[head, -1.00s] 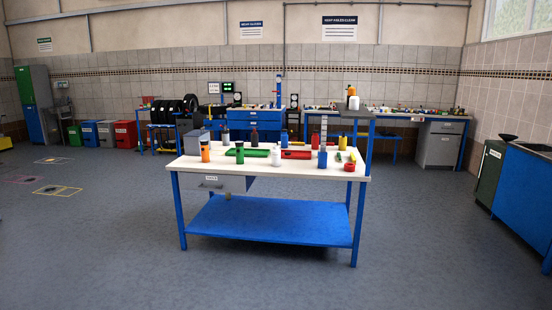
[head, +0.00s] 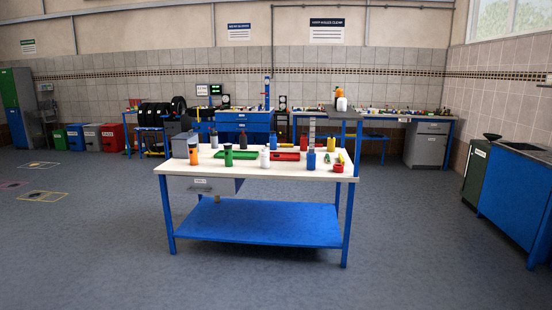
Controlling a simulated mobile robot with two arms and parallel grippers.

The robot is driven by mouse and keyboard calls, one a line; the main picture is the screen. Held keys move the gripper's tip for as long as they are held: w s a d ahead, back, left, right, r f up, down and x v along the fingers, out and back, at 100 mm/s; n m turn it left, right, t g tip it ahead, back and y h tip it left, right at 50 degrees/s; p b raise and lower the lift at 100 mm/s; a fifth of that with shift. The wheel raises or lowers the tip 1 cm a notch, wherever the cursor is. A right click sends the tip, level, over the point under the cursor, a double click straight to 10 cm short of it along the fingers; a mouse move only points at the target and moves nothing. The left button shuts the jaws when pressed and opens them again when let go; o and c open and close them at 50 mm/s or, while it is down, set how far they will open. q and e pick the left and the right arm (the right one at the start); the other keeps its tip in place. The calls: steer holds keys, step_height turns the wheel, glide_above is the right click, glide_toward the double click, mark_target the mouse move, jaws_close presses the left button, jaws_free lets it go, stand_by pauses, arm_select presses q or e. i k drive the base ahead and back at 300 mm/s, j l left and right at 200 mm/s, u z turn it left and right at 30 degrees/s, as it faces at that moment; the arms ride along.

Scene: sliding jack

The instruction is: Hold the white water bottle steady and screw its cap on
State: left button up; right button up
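A small white bottle (head: 264,157) stands upright on the white-topped workbench (head: 215,172), near the middle of its front half. It is too small in view to tell whether it has a cap on. A second white bottle or jar (head: 341,103) stands on the raised shelf at the bench's right end, close to an orange item. I cannot tell which is the water bottle, and I cannot make out a loose cap. Neither of my grippers is in view.
An orange bottle (head: 193,154), a green bottle (head: 228,155), a blue bottle (head: 311,159) and a red round item (head: 338,168) stand on the bench. A red tray (head: 285,156) lies behind the white bottle. The floor (head: 110,240) before the bench is clear.

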mark_target(264, 154)
steer(key=i+u, duration=0.25)
steer(key=i, duration=4.55)
steer(key=i+z, duration=0.15)
steer(key=i, duration=0.15)
